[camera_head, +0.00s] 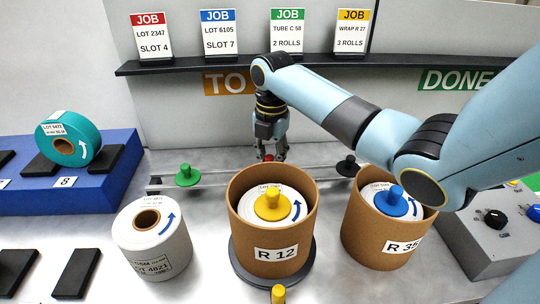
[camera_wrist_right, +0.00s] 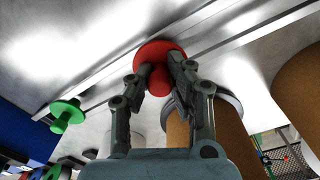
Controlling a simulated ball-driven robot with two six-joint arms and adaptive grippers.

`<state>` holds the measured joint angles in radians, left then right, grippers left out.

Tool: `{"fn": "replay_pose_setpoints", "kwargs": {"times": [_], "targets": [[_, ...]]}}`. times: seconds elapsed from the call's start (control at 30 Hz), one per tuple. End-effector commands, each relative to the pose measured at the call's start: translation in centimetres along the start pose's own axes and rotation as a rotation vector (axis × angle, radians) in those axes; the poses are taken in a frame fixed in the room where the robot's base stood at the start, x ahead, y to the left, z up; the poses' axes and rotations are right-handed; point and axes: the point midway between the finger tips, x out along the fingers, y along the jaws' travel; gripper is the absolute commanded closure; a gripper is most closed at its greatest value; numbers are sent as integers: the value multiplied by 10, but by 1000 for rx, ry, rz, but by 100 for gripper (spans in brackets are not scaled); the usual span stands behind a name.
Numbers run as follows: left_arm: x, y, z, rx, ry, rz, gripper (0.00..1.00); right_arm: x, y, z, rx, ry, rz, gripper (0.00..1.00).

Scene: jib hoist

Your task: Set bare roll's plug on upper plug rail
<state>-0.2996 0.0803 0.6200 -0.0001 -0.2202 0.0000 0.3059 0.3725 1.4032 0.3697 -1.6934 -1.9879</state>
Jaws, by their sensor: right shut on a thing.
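The bare roll (camera_head: 152,240) is a white roll standing outside any tube at the front left, its brown core open on top. A red plug (camera_wrist_right: 158,62) is between the fingers of my right gripper (camera_wrist_right: 158,84); its wide disc shows past the fingertips. In the head view my right gripper (camera_head: 270,152) points down at the back, with a bit of red below it. The upper plug rail (camera_head: 222,179) runs behind the rolls, with a green plug (camera_head: 187,175) and a black plug (camera_head: 347,165) on it. I cannot tell whether the red plug touches the rail. My left gripper is not in view.
Brown tubes R 12 (camera_head: 272,232) and R 35 (camera_head: 375,240) stand before the rail, with yellow (camera_head: 272,204) and blue (camera_head: 396,199) plugs in their rolls. A teal roll (camera_head: 72,142) rests on the blue rack. A control box is at right.

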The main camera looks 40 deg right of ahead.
Motion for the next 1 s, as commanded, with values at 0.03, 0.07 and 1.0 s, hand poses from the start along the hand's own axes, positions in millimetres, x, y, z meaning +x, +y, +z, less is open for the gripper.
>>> {"fn": "replay_pose_setpoints", "kwargs": {"times": [0.03, 0.07, 1.0], "targets": [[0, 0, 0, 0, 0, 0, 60, 0, 0, 0, 0, 0, 0, 100], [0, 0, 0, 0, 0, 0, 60, 0, 0, 0, 0, 0, 0, 100], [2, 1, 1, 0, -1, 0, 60, 9, 0, 0, 0, 2, -1, 100]]}}
